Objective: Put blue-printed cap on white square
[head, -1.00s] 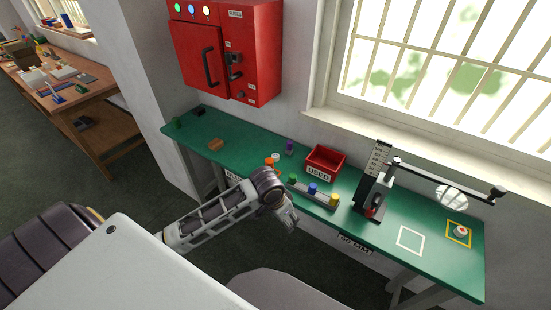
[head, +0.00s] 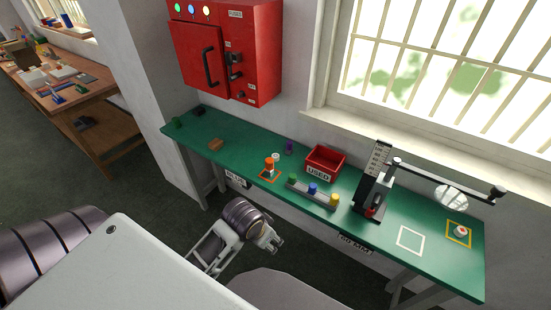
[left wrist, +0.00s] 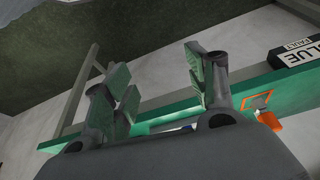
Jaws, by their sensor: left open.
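My left gripper (head: 270,241) is open and empty in front of the green bench, near its front edge; its spread fingers also show in the left wrist view (left wrist: 158,78). The white square (head: 410,238) is a bare outline on the bench at the right. A pale cap (head: 460,231) with a reddish mark sits on the yellow square (head: 454,243) to its right. I see no blue print on it. My right gripper is out of view.
The pad printer (head: 371,192) with its long arm stands left of the white square. A red USED bin (head: 325,159) is behind the rack. An orange item (head: 268,164) stands on an orange-outlined square. A BLUE label (left wrist: 294,53) hangs on the bench edge.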

